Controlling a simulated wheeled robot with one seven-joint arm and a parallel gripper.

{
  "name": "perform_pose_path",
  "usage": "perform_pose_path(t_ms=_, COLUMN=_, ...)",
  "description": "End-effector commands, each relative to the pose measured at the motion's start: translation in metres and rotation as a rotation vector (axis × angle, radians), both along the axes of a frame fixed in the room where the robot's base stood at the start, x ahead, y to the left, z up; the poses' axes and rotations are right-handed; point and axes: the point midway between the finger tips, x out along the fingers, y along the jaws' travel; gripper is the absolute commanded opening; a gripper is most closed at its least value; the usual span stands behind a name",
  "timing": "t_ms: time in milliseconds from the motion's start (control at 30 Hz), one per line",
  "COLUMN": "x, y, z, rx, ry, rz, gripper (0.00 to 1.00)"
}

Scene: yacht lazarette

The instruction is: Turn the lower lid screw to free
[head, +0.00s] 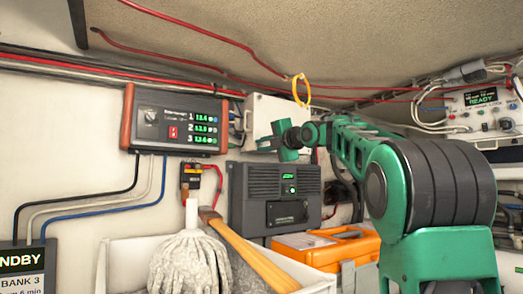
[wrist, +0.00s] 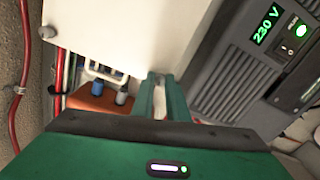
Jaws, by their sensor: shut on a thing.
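The white box with its lid (head: 275,108) is fixed on the wall in the middle of the head view, and its pale lid also fills the upper left of the wrist view (wrist: 115,28). My green gripper (head: 266,144) is at the lower part of this box. In the wrist view its two fingers (wrist: 158,82) are close together at the lid's lower edge. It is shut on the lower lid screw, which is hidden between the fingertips. How far the screw is turned cannot be seen.
A dark grey unit (head: 270,195) sits right below the box, and its 230 V display (wrist: 266,24) shows in the wrist view. A red-ended monitor (head: 175,122) hangs to the left. Red cables and a yellow loop (head: 301,90) run close above. A mop (head: 188,258) stands in front.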

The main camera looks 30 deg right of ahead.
Motion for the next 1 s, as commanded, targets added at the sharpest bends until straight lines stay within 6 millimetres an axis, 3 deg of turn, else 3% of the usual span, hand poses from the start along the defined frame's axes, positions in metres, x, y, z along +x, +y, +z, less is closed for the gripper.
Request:
perform_pose_path(t_ms=100, x=0.002, y=0.004, z=-0.006, rx=0.004, ry=0.012, rz=0.011, gripper=0.0)
perform_pose_path(t_ms=133, x=0.002, y=0.004, z=-0.006, rx=0.004, ry=0.011, rz=0.01, gripper=0.18)
perform_pose_path(t_ms=200, x=0.002, y=0.004, z=-0.005, rx=0.004, ry=0.01, rz=0.01, gripper=0.32)
perform_pose_path(t_ms=567, x=-0.003, y=0.001, z=-0.001, rx=0.002, ry=0.004, rz=0.002, gripper=0.32)
perform_pose_path(t_ms=667, x=-0.013, y=0.0, z=-0.002, rx=0.002, ry=0.004, rz=0.002, gripper=0.32)
perform_pose_path(t_ms=1000, x=-0.075, y=-0.002, z=-0.002, rx=0.003, ry=0.005, rz=0.002, gripper=0.32)
